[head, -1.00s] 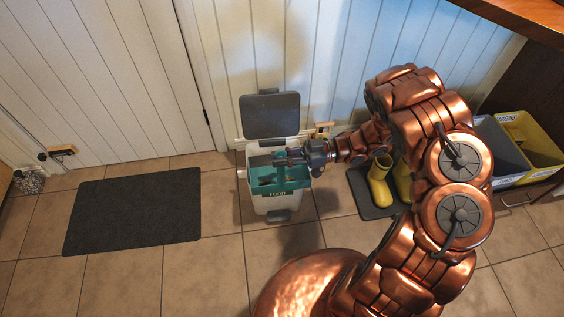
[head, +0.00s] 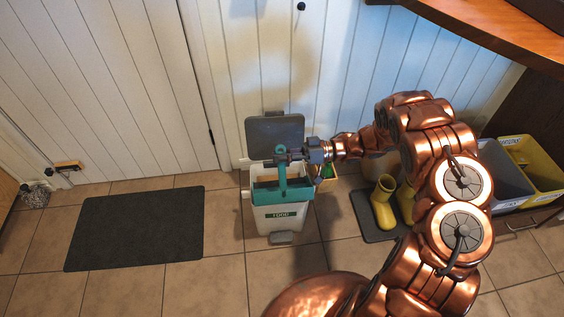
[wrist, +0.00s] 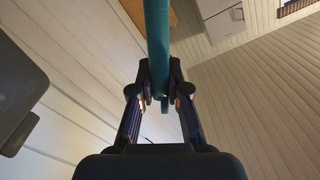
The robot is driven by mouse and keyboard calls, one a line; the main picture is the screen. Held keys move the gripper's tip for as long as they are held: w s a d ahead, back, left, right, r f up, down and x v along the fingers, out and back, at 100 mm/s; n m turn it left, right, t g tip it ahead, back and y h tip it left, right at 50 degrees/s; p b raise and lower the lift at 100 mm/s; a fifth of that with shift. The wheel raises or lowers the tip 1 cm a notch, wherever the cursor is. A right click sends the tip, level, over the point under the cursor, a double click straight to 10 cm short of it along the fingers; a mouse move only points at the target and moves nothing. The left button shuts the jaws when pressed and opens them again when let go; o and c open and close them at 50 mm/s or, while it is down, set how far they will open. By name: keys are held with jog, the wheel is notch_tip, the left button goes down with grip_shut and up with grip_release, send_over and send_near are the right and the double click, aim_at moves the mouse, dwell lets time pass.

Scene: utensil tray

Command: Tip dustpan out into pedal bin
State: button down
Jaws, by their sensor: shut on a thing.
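The pedal bin (head: 272,224) is white with a green FOOD label and stands on the tiles near the wall. Its grey lid (head: 275,132) is open, tilted back. My gripper (head: 284,157) is above the bin's mouth, shut on the teal dustpan handle (head: 282,177). The handle stands steeply, running down from the fingers to a teal part at the bin's front rim. In the wrist view my gripper (wrist: 158,88) has both fingers against the handle (wrist: 157,40). I cannot tell whether debris is still in the pan; the bin's inside is mostly hidden.
Yellow boots (head: 383,205) stand on a dark tray to the right. Grey and yellow crates (head: 535,165) are farther right, under a wooden counter (head: 480,32). A dark mat (head: 137,228) lies left on clear floor.

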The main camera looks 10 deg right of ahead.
jog(key=w+m+b, duration=0.1)
jog(key=w+m, duration=0.1)
jog(key=w, duration=0.3)
jog(key=w+f+m+b, duration=0.1)
jog(key=w+m, duration=0.2)
jog(key=w, duration=0.2)
jog(key=w+f+m+b, duration=0.1)
jog(key=w+m, duration=0.2)
jog(key=w, duration=0.2)
jog(key=shift+w+f, duration=0.2)
jog(key=shift+f, duration=0.05)
dwell(0.4)
